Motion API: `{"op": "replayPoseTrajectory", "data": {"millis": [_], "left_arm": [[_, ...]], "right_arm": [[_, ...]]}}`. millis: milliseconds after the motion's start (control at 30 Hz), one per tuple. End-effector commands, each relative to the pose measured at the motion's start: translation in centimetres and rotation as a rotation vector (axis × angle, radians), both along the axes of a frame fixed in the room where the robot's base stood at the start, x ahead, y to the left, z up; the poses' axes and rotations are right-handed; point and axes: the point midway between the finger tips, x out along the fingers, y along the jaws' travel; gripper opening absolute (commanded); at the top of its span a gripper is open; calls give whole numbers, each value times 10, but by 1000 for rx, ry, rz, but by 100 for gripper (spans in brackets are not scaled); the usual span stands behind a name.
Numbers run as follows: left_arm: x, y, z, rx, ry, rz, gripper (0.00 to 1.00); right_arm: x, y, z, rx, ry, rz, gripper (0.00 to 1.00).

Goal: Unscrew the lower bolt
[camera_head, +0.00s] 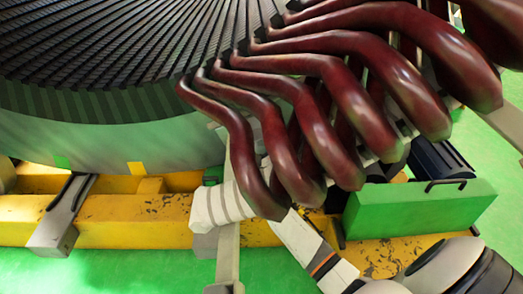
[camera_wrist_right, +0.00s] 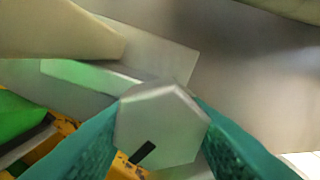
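In the right wrist view a grey hexagonal bolt head (camera_wrist_right: 162,122) sits in the middle, close to the camera. The teal fingers of my right gripper (camera_wrist_right: 160,128) lie along its left and right sides and appear to touch it on both sides. Behind it is a pale grey metal surface (camera_wrist_right: 245,75). In the head view my right arm comes in at the bottom right and its gripper is hidden beneath the dark red coils (camera_head: 330,110). The bolt is not visible there. My left gripper is in neither view.
The large round stator (camera_head: 100,135) fills the upper left, with the coils at its edge. A white wrapped support (camera_head: 222,203) runs under them. Yellow beams (camera_head: 120,218), a grey bracket (camera_head: 62,218) and a green block (camera_head: 415,207) surround it. Green floor shows at lower left.

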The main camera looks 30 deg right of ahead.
Motion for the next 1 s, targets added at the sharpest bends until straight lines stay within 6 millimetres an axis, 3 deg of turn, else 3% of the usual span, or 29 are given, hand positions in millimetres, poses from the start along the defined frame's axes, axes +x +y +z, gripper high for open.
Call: {"op": "replayPoseTrajectory", "data": {"millis": [100, 467, 1000], "left_arm": [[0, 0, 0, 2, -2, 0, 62], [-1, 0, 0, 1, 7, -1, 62], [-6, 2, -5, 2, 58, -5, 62]], "right_arm": [[0, 0, 0, 0, 1, 1, 18], [0, 0, 0, -66, 41, 1, 18], [-1, -1, 3, -458, 284, 1, 18]]}}
